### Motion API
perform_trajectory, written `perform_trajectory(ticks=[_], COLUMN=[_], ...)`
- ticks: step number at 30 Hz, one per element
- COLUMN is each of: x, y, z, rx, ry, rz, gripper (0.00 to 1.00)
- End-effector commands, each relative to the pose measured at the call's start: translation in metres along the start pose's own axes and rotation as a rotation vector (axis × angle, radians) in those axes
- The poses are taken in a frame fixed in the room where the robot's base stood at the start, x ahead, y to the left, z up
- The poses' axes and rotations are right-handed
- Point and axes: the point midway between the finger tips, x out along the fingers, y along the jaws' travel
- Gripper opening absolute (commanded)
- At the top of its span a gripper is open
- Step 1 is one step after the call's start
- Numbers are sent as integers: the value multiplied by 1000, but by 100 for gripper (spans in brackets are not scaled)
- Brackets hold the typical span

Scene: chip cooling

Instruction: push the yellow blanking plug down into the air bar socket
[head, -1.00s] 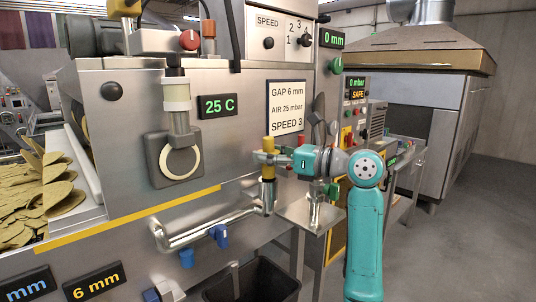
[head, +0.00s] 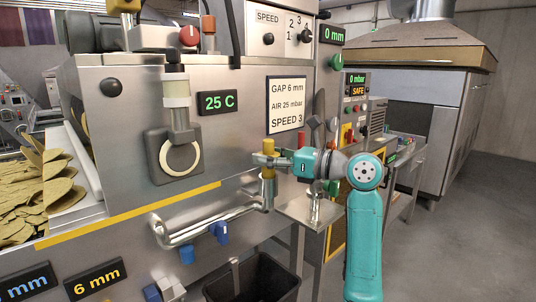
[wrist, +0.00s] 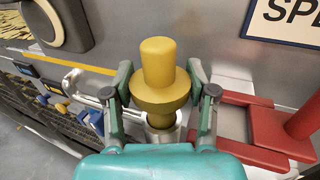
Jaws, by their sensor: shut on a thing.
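The yellow blanking plug (wrist: 160,65) is upright between the fingers of my gripper (wrist: 163,95) in the wrist view. In the head view the plug (head: 268,147) shows above and below the fingers of my gripper (head: 277,160). The gripper is shut on the plug. The air bar socket (head: 267,194) is the upturned metal end of the bent pipe (head: 205,228), directly under the plug. The plug's lower end appears to be in the socket mouth. In the wrist view the socket (wrist: 161,131) is partly hidden by the plug's wide collar.
A dark bin (head: 255,280) stands below. A small metal shelf (head: 302,210) is right of the socket, and a red bracket (wrist: 265,125) lies right of the gripper in the wrist view.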

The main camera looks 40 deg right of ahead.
Motion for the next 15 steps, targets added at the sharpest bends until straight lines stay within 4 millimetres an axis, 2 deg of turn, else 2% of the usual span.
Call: perform_trajectory(ticks=[11, 12, 15], x=[0, 0, 0], y=[0, 0, 0], z=[-8, -8, -8], rx=[1, 1, 1], ry=[0, 0, 0], rz=[0, 0, 0], gripper=[21, 64, 86])
